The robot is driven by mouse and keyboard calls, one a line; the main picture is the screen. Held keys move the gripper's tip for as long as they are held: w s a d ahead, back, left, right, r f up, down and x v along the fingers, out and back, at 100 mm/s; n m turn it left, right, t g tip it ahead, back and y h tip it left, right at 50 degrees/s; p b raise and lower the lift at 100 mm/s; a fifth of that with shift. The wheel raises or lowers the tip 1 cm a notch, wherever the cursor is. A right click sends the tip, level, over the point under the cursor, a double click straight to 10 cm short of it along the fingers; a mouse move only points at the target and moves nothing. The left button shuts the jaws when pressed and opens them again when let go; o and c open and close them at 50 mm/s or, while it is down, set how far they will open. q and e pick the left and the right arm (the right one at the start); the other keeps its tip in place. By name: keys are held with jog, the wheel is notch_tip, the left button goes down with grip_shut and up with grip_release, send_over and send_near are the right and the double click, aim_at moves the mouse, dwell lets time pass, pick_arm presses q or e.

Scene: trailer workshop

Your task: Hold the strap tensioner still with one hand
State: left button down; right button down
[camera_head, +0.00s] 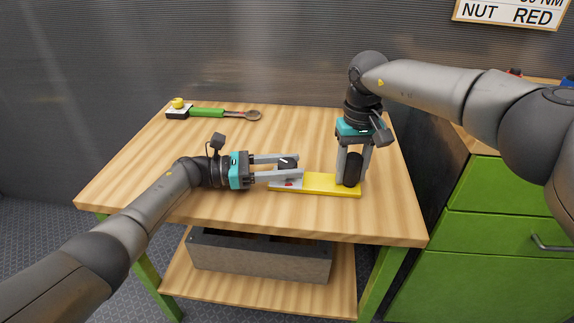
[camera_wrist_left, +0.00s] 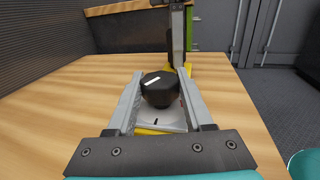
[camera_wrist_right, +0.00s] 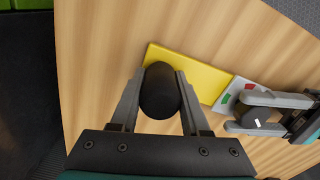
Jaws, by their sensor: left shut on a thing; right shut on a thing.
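A yellow plate (camera_head: 330,184), which I take to be the strap tensioner, lies on the table near its front edge. At its left end is a pale dial (camera_wrist_right: 240,92) with red and green marks and a black knob (camera_wrist_left: 160,88) with a white line. My left gripper (camera_head: 299,167) reaches in level from the left, shut on this knob. At the plate's right end stands a black rounded handle (camera_wrist_right: 159,92). My right gripper (camera_head: 354,182) points down from above, shut around the handle. The fingers partly hide both parts.
A green-handled tool (camera_head: 207,113) lies at the back left beside a small block with a yellow knob (camera_head: 178,103). A grey bin (camera_head: 260,260) sits on the lower shelf. Green drawers (camera_head: 490,235) stand right. The wooden table's (camera_head: 240,215) middle is clear.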

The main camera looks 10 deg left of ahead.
pick_arm(q)
jog(key=shift+s+f+m+g, duration=0.15)
jog(key=shift+m+g, duration=0.15)
jog(key=shift+g, duration=0.2)
jog(key=shift+c, duration=1.4)
grip_release()
jog(key=shift+a, duration=0.1)
jog(key=a, duration=0.4)
jog(key=s+a, duration=0.1)
jog(key=a, duration=0.2)
jog(key=s+a, duration=0.1)
jog(key=a, duration=0.3)
jog(key=shift+a, duration=0.3)
